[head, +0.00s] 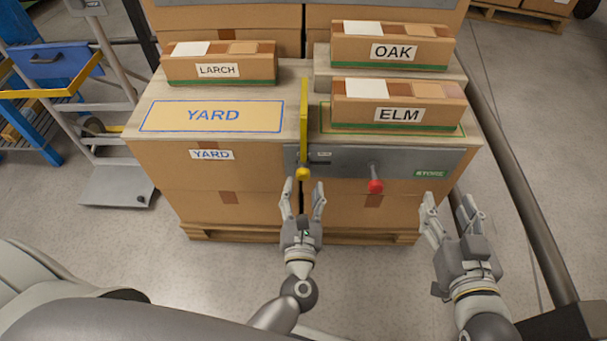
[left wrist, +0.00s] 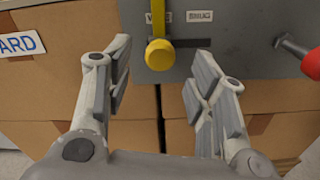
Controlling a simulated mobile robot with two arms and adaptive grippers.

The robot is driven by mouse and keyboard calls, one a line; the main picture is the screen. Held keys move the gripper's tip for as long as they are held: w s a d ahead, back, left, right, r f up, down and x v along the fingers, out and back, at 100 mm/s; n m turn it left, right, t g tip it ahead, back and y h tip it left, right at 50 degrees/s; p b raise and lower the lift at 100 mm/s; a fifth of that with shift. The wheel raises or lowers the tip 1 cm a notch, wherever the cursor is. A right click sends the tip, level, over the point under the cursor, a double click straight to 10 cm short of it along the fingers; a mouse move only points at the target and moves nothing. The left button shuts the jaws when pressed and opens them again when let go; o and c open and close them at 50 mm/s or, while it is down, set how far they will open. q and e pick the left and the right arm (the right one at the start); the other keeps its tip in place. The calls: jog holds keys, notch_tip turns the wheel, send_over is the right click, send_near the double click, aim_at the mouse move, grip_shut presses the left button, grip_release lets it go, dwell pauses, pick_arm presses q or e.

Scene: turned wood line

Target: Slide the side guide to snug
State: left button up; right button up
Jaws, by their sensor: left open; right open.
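The yellow side guide (head: 304,115) is an upright bar between the YARD area and the ELM box, with a yellow knob (head: 303,174) at its lower front. In the left wrist view the knob (left wrist: 160,54) is in front of a grey panel (left wrist: 230,30), left of a SNUG label (left wrist: 200,16). Another label is partly hidden behind the yellow bar. My left gripper (head: 303,189) is open just in front of the knob. The knob shows between its fingers in the wrist view, with gaps on both sides. My right gripper (head: 448,203) is open and empty at the right.
A red knob (head: 375,186) sticks out right of the yellow one. The ELM box (head: 400,115) stands right of the guide, the OAK box (head: 390,52) behind it. The LARCH box (head: 219,68) stands behind the bare YARD rectangle (head: 212,116). A blue cart (head: 50,70) is left.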

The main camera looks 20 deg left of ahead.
aim_at(303, 178)
pick_arm(q)
jog(key=shift+x, duration=2.8)
pick_arm(e)
jog(key=shift+w+a+r+t, duration=0.15)
jog(key=shift+w+r+t, duration=0.1)
jog(key=shift+r+t, duration=0.4)
pick_arm(q)
jog(key=shift+f, duration=0.1)
pick_arm(e)
jog(key=shift+r, duration=0.1)
pick_arm(q)
grip_shut()
